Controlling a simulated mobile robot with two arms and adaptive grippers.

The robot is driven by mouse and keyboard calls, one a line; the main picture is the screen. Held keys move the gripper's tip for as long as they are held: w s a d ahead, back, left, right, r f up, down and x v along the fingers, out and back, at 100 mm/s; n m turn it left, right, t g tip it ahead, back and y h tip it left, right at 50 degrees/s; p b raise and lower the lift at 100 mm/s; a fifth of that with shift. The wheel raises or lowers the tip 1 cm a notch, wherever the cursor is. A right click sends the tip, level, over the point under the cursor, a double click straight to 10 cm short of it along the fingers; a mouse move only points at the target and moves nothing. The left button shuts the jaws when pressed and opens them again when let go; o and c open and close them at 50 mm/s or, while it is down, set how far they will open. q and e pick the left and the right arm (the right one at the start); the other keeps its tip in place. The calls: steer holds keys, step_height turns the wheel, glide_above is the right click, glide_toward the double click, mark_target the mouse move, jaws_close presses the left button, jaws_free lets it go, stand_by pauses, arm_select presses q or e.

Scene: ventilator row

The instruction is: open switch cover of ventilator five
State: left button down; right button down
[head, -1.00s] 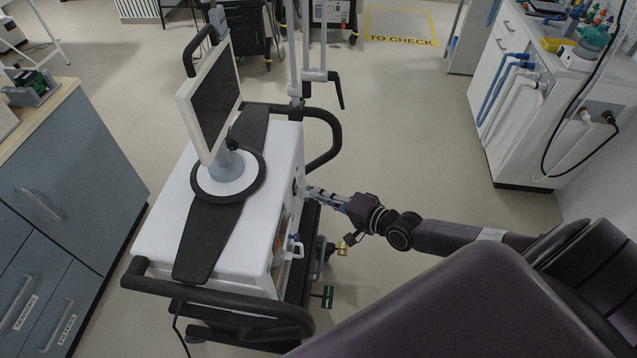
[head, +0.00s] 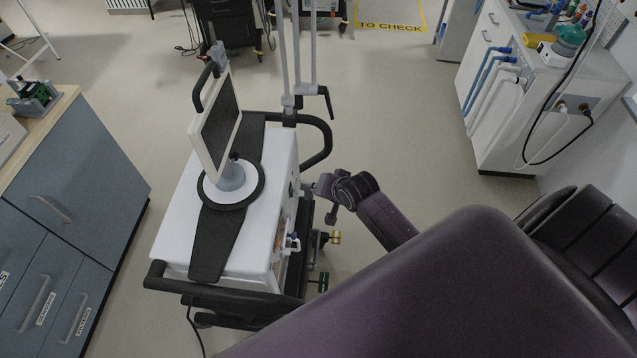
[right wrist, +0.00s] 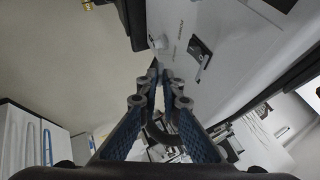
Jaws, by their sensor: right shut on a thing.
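The ventilator (head: 262,165) stands left of centre in the head view, with a white body, a tilted screen (head: 216,120) and black handles. My right gripper (head: 306,189) is at its right side, its fingers small and partly hidden there. In the right wrist view the fingertips (right wrist: 160,73) are close together at the white side panel (right wrist: 225,30), which carries small print. They seem shut on the small switch cover, which they largely hide. A dark rectangular fitting (right wrist: 201,52) sits beside the tips on the panel. Whether the cover is open cannot be told. My left gripper is not in view.
A blue-grey cabinet (head: 80,165) stands close on the left. A white counter with hoses (head: 545,110) is at the right. Other wheeled equipment (head: 228,30) stands at the back. The floor between ventilator and counter (head: 400,120) is clear.

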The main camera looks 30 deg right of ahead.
mark_target(310, 193)
steer(key=h, duration=0.1)
steer(key=r+g, duration=0.1)
steer(key=r+n+g+h, duration=0.1)
steer(key=shift+w+a+r+h, duration=0.15)
steer(key=shift+w+a+h, duration=0.15)
steer(key=shift+a, duration=0.1)
steer(key=shift+w+a+r+n+g+h, duration=0.2)
steer(key=shift+a+r+n+g+h, duration=0.25)
steer(key=shift+g+h, duration=0.3)
steer(key=shift+w+a+r+n+g+h, duration=0.25)
steer(key=shift+r+g+h, duration=0.35)
steer(key=shift+h, duration=0.25)
steer(key=c, duration=2.1)
jaws_free()
steer(key=v, duration=0.7)
steer(key=shift+a+r, duration=0.1)
steer(key=shift+r, duration=0.05)
